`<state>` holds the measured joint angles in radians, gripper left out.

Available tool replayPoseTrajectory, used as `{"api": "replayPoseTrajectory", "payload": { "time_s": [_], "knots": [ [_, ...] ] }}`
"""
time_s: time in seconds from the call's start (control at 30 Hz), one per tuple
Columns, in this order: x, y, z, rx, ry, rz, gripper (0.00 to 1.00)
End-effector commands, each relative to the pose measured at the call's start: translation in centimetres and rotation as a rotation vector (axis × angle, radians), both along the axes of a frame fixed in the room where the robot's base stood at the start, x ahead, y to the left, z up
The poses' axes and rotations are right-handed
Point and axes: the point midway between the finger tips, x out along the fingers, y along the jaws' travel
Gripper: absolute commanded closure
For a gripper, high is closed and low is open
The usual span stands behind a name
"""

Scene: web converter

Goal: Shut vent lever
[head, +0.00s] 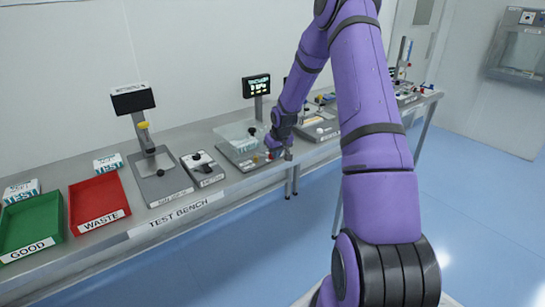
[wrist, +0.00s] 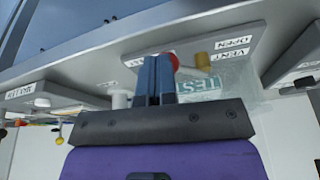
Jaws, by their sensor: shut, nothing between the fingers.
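My gripper (head: 279,153) is low over the front of a grey test station (head: 232,157) on the bench. In the wrist view, its dark blue fingers (wrist: 157,62) are together with nothing between them. A red knob (wrist: 175,61) shows right beside the fingertips; I cannot tell whether they touch. A brass cylinder (wrist: 205,66) stands a little to the right, near the labels VENT (wrist: 228,57) and OPEN (wrist: 234,42), which appear upside down. The fingers partly hide the red part, so the vent lever's exact position is unclear.
A clear cover (head: 237,131) stands on the station, with a screen (head: 257,85) behind. A white post (wrist: 121,99) is left of the fingers in the wrist view. A red WASTE tray (head: 97,203) and a green GOOD tray (head: 31,226) are at left. The blue floor in front is clear.

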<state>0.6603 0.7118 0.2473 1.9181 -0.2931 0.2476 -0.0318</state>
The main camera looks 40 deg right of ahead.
Motion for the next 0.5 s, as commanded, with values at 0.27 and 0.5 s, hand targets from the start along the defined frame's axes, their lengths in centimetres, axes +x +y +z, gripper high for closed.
{"api": "replayPoseTrajectory", "payload": {
  "time_s": [0.27,0.5],
  "knots": [
    [1.3,-2.1,-0.1,0.003,-0.002,0.259,1.0],
    [2.8,-3.3,-0.1,0.001,-0.001,0.477,1.0]
  ]
}}
